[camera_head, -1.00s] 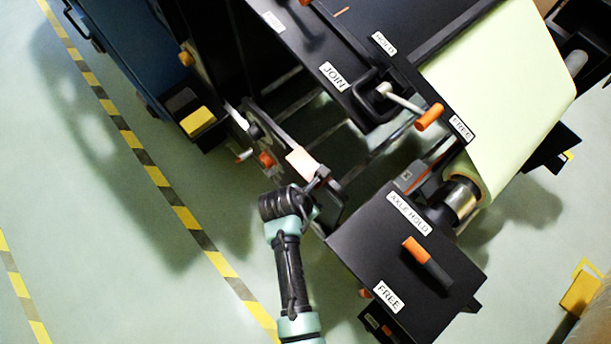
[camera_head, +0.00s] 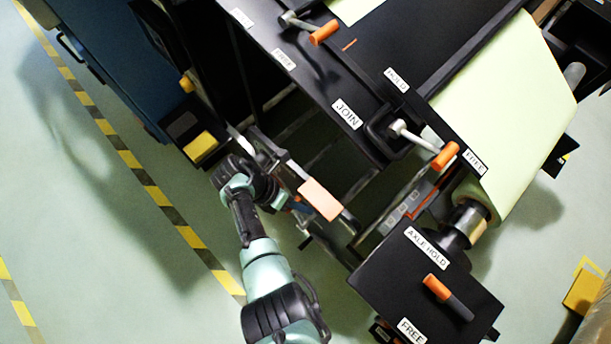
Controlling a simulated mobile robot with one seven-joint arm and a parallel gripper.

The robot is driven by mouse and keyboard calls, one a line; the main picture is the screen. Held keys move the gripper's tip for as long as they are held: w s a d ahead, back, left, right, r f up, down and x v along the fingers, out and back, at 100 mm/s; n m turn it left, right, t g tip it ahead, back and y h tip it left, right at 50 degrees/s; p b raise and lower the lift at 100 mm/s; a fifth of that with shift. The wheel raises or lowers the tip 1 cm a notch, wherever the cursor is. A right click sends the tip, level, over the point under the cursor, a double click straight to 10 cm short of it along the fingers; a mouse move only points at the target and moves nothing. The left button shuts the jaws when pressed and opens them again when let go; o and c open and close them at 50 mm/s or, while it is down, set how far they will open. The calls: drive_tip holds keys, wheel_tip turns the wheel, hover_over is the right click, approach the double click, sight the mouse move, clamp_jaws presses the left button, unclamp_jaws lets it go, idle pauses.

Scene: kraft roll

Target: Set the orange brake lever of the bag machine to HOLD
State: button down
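An orange-tipped lever (camera_head: 445,156) stands on the black machine frame beside the pale roll. Its grip points toward the FREE label (camera_head: 475,162); the HOLD label (camera_head: 397,80) is farther up. A second orange-tipped lever (camera_head: 325,33) is near the top edge, by small, hard-to-read labels. A third lever, the axle lever (camera_head: 437,287), sits on the black box between AXLE HOLD and FREE. No visible label says brake. My gripper (camera_head: 284,195) is left of these levers, low beside the machine's side and apart from them. Its fingers are not clear.
A black side arm with a pale orange pad (camera_head: 320,199) stands close to my gripper. The JOIN label (camera_head: 346,114) marks the frame edge. A blue cabinet (camera_head: 110,70) is at upper left. Open floor with a striped line (camera_head: 160,200) lies to the left.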

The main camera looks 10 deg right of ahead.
drive_tip(key=shift+w+a+f+b, duration=0.45)
drive_tip(key=shift+w+a+b, duration=0.15)
drive_tip(key=shift+w+a, duration=0.15)
drive_tip(key=shift+w, duration=0.1)
drive_tip(key=shift+d, duration=0.1)
idle(0.9)
drive_tip(key=c, duration=0.8)
unclamp_jaws()
drive_tip(key=shift+o, duration=0.2)
drive_tip(key=shift+r, duration=0.1)
drive_tip(key=w+a+r+b, duration=0.2)
drive_tip(key=w+a+r, duration=0.1)
drive_tip(key=a, duration=0.2)
drive_tip(key=w+a+r+b, duration=0.2)
drive_tip(key=w+a+r, duration=0.1)
drive_tip(key=a, duration=0.3)
drive_tip(key=shift+a+r, duration=0.25)
drive_tip(key=shift+r, duration=0.4)
drive_tip(key=shift+w+r, duration=0.1)
